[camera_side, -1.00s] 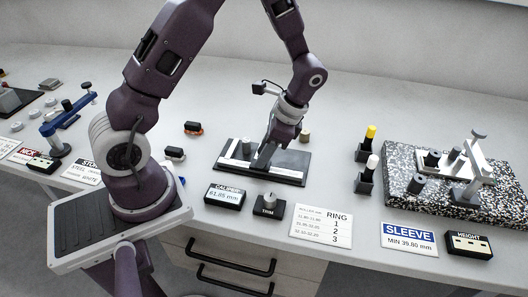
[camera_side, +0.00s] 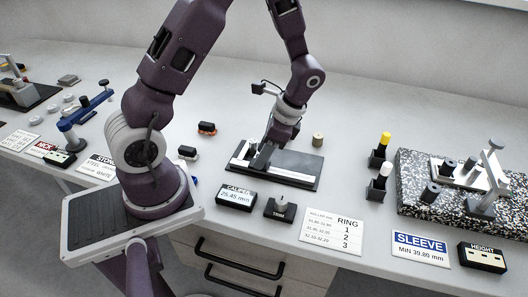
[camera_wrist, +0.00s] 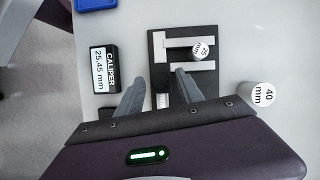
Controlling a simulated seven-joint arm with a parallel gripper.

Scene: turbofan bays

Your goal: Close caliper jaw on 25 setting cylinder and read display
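The caliper (camera_wrist: 160,60) lies on a black base plate (camera_side: 300,171). Its two pale jaws reach sideways in the wrist view. The setting cylinder marked 25 (camera_wrist: 201,49) stands between them; it looks close to or touching both, and I cannot tell exactly. My gripper (camera_wrist: 160,77) is open. Its right finger is at the lower jaw (camera_wrist: 205,66); its left finger is beside the plate's left edge. In the side view my gripper (camera_side: 260,162) is low over the plate's left part and hides the cylinder. The caliper display (camera_wrist: 104,69) reads 25.45 mm; it also shows in the side view (camera_side: 236,197).
A cylinder marked 40 mm (camera_wrist: 258,95) stands right of the plate. A TRIM knob (camera_side: 281,207) is beside the display. A RING card (camera_side: 331,231) lies in front. Yellow-topped (camera_side: 380,152) and white-topped (camera_side: 380,182) posts and a speckled granite slab (camera_side: 410,200) are to the right.

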